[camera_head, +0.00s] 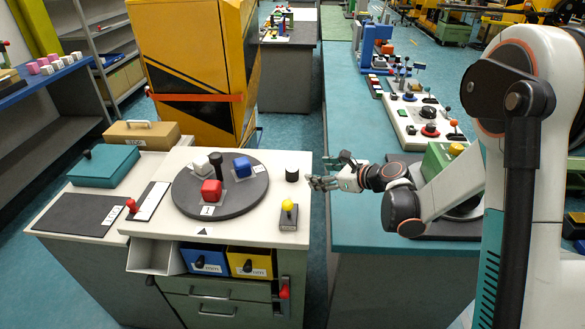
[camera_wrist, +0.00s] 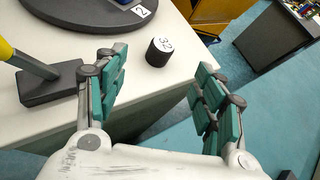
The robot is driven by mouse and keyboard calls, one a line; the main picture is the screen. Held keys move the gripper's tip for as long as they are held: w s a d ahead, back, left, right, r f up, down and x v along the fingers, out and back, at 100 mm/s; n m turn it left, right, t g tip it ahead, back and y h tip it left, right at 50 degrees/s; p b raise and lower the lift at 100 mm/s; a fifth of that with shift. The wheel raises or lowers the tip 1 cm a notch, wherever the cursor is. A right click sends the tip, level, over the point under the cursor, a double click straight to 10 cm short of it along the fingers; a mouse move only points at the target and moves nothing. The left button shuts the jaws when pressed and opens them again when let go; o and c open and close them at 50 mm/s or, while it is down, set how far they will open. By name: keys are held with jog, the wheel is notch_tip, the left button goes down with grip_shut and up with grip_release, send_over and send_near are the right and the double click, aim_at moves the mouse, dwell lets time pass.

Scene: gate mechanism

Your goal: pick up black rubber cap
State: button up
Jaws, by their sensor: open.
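The black rubber cap appears to be the short black cylinder (camera_head: 292,175) near the right edge of the white tabletop. In the wrist view it is the black cylinder (camera_wrist: 158,56) with a white label reading 32 on its top. It stands upright. My gripper (camera_head: 318,183) is just right of it in the head view, pointing left. In the wrist view my gripper (camera_wrist: 158,75) is open and empty, with the cylinder ahead, between the directions of the teal-padded fingers. They look apart from it.
A dark turntable (camera_head: 240,200) with red, blue and white blocks stands left of the cylinder. A yellow-knobbed lever on a dark base (camera_head: 288,218) stands in front; its base also shows in the wrist view (camera_wrist: 48,84). A blue-green bench (camera_head: 380,230) lies to the right, across a gap.

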aim_at(293, 169)
jog(key=shift+m+y, duration=0.3)
jog(key=shift+m, duration=0.5)
jog(key=x, duration=0.3)
jog(key=b+x, duration=0.1)
jog(key=x, duration=0.2)
jog(key=f+x, duration=0.1)
jog(key=x, duration=0.2)
jog(key=shift+w+d+f, duration=0.1)
jog(key=shift+w+d, duration=0.05)
jog(key=shift+w, duration=0.15)
jog(key=shift+w+d+b+x, duration=0.15)
jog(key=shift+b+x, duration=0.5)
jog(key=shift+x, duration=0.8)
jog(key=shift+w+d+b+x, duration=0.1)
jog(key=shift+b+x, duration=0.55)
jog(key=shift+x, duration=0.8)
jog(key=c, duration=1.2)
